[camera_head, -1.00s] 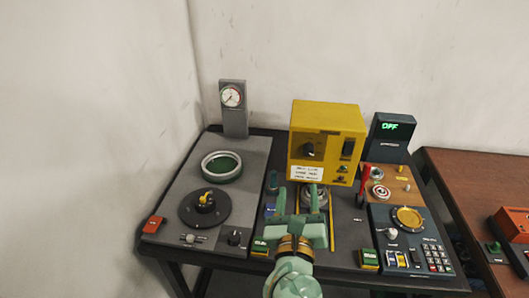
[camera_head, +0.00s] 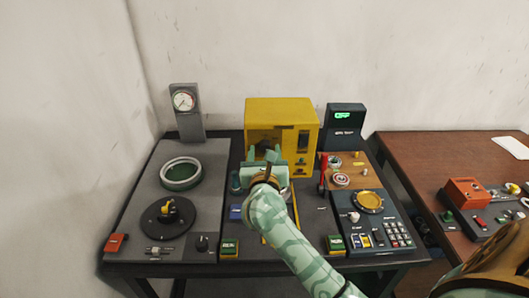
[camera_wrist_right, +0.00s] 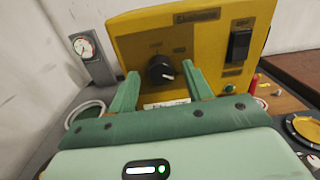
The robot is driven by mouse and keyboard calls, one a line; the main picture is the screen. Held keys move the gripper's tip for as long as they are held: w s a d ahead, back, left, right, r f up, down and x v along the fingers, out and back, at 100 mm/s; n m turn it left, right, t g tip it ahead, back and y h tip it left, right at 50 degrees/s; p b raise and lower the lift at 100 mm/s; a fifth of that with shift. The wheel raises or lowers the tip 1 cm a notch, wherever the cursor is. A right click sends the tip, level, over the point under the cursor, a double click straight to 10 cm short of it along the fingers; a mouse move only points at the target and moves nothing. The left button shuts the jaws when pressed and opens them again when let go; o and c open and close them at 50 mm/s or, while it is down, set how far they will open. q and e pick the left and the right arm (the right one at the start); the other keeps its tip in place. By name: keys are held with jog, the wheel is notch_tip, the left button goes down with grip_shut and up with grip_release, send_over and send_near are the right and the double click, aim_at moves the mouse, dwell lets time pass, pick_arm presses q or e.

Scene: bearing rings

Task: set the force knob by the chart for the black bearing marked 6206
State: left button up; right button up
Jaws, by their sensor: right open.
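A yellow box (camera_head: 282,110) stands at the back middle of the bench. A black round knob with a pale pointer mark (camera_wrist_right: 161,70) is on its front; its lettering is too small to read. My right gripper (camera_head: 263,155) is open in front of the box. In the right wrist view its fingers stand to the left and right of the knob, and I cannot tell whether they touch it. A white card (camera_wrist_right: 166,104) on the box is mostly hidden behind the gripper. I cannot make out a bearing marked 6206. My left gripper is not in view.
A grey panel on the left carries a dial gauge (camera_head: 184,102), a ring (camera_head: 181,173) and a black turntable (camera_head: 168,218). A red lever (camera_head: 323,173) stands right of the box. A dark console with a keypad (camera_head: 398,234) lies farther right, and a brown table (camera_head: 420,150) beyond.

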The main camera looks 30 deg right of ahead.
jog(key=shift+w+d, duration=0.25)
jog(key=shift+w, duration=0.05)
jog(key=c, duration=1)
